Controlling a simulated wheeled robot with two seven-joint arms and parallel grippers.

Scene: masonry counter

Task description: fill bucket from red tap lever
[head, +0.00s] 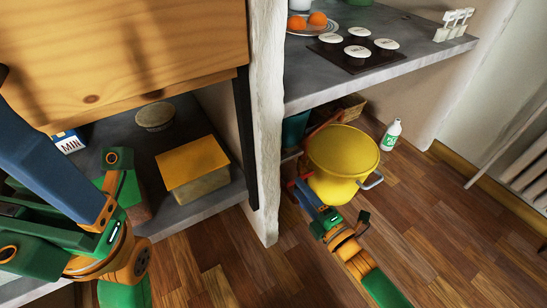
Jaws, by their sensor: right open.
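A yellow bucket (351,150) stands below the grey counter at the right, beside the white post. A grey handle (372,181) shows at its right side. A reddish-brown bar (324,127) lies by its upper left rim; I cannot tell whether it is the tap lever. My right gripper (300,184) is open, close to the bucket's lower left side; I cannot tell whether it touches. My left arm (105,235) fills the lower left; its fingertips cannot be made out clearly. No tap is clearly visible.
The white post (267,120) divides the two bays. A yellow-topped box (193,167) and a round lidded thing (155,116) sit on the left shelf. A white-green bottle (391,134) stands right of the bucket. The wooden floor (455,240) is clear at right.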

